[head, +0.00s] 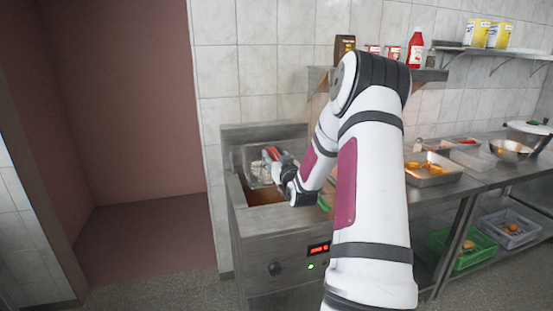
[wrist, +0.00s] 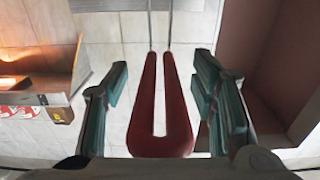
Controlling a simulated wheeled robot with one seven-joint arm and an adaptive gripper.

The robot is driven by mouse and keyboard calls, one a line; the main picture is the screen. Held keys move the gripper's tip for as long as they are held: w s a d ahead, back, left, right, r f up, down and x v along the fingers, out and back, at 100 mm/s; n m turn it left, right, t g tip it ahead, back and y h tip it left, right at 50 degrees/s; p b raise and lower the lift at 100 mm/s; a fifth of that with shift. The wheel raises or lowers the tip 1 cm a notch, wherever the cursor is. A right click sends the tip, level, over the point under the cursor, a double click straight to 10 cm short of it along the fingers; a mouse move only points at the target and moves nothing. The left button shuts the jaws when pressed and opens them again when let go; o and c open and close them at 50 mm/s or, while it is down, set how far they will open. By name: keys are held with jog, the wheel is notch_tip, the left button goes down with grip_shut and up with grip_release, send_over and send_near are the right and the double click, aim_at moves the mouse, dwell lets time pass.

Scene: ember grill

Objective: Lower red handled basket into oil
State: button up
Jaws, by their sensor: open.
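The red handle (wrist: 160,138) is a long loop that runs between the two fingers of my gripper (wrist: 162,100) in the wrist view. The gripper is open, with a gap between each finger and the handle. In the head view the red handle (head: 272,153) shows just above my gripper (head: 283,172). The wire basket (head: 258,167) sits at the back of the fryer, above the brown oil (head: 264,196). My gripper and arm hide part of the basket and the right side of the fryer. A green piece (head: 324,203) shows beside my wrist.
The fryer (head: 250,238) has a front panel with a red display (head: 318,249). To the right, a steel counter (head: 480,173) holds a tray of food (head: 432,172) and a bowl (head: 513,150). Shelves with bottles and cans hang above. Open floor lies to the left.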

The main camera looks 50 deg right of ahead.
grip_shut()
jog(key=c, duration=0.9)
grip_release()
grip_shut()
jog(key=shift+r+p, duration=1.05)
jog(key=shift+r, duration=1.4)
